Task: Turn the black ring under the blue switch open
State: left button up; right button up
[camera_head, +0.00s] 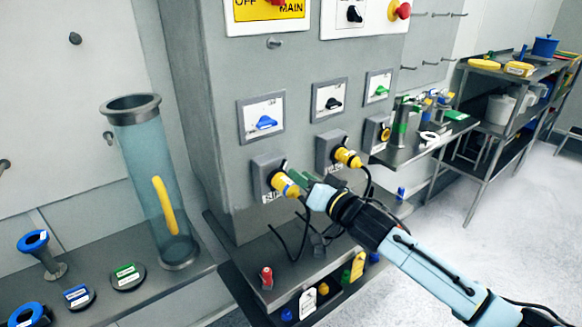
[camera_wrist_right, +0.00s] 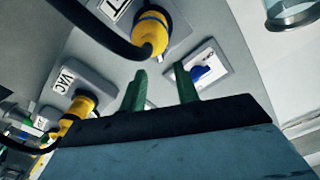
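The blue switch (camera_head: 263,123) sits on a white plate on the grey cabinet; it also shows in the wrist view (camera_wrist_right: 203,73). Below it, a yellow plug (camera_head: 284,184) sits in a grey socket, and it shows at the top of the wrist view (camera_wrist_right: 150,34). The black ring around the plug is only partly visible, and I cannot tell how far it is turned. My right gripper (camera_head: 305,182) is beside this plug. In the wrist view its green fingers (camera_wrist_right: 160,83) are apart with nothing between them, and the plug lies beyond their tips. My left gripper is not in view.
A second yellow plug (camera_head: 346,157) under the black switch (camera_head: 333,103) is close to the right. Black cables hang below the plugs. A ledge (camera_head: 255,275) with small coloured parts lies below. A clear cylinder (camera_head: 150,175) stands at left.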

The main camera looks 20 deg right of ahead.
aim_at(285, 165)
jog(key=shift+x, duration=2.55)
jog(key=shift+c, duration=0.3)
grip_shut()
